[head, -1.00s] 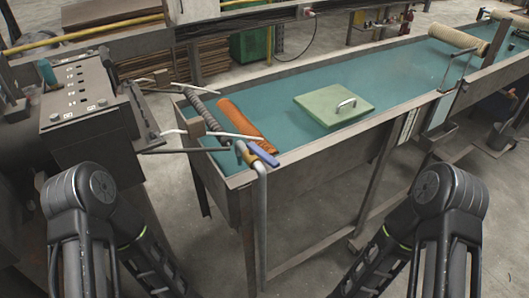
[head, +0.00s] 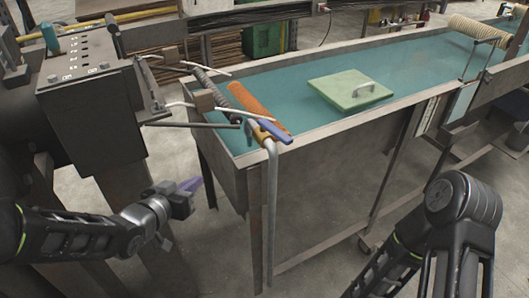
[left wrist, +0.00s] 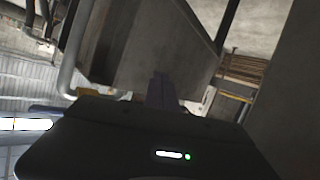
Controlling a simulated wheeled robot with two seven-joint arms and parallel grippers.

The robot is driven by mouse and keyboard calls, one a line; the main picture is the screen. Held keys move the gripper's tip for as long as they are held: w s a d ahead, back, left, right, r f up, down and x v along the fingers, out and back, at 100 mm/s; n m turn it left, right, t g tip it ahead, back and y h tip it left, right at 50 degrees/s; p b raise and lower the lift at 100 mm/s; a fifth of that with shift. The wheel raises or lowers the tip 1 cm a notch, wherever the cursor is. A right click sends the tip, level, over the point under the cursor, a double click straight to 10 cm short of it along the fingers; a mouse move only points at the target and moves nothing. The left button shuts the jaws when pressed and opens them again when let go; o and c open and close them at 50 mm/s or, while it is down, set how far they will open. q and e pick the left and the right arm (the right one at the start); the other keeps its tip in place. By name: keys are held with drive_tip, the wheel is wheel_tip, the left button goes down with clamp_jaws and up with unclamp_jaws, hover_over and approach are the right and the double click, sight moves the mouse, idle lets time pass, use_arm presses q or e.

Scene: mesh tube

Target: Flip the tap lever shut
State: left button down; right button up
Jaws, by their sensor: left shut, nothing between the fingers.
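The tap's blue lever (head: 275,132) lies slantwise at the near left corner of the trough, by the brass-coloured tap body (head: 260,133). A grey pipe (head: 271,200) bends down from the tap outside the trough. My left gripper (head: 191,185) is shut and empty, left of the pipe and lower than the tap, clear of the lever. In the left wrist view its closed fingers (left wrist: 160,90) point at the trough's underside, with the pipe (left wrist: 68,60), brass part (left wrist: 88,92) and part of the blue lever (left wrist: 45,109) at the left. My right gripper is out of view.
A dark control box (head: 92,110) stands left. Open floor lies below the trough.

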sight(276, 137)
use_arm(q)
wheel_tip(276, 137, up, 10)
drive_tip(key=s+d+m+t+h+b, duration=0.1)
drive_tip(key=s+m+t+h, duration=0.1)
drive_tip(key=s+m+h, duration=0.15)
drive_tip(key=s+d+r+m+g+h, duration=0.3)
drive_tip(key=s+d+m+h, duration=0.1)
drive_tip(key=s+d+h, duration=0.1)
drive_tip(key=shift+s+d+r, duration=0.2)
drive_tip(key=shift+d+r, duration=0.1)
drive_tip(key=shift+d, duration=0.25)
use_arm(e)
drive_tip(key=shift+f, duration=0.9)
use_arm(q)
drive_tip(key=shift+w+d, duration=0.1)
drive_tip(key=x, duration=1.3)
drive_tip(key=shift+w+d+b, duration=0.15)
drive_tip(key=shift+d+b, duration=0.25)
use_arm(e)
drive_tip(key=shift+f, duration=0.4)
use_arm(q)
drive_tip(key=shift+f, duration=0.1)
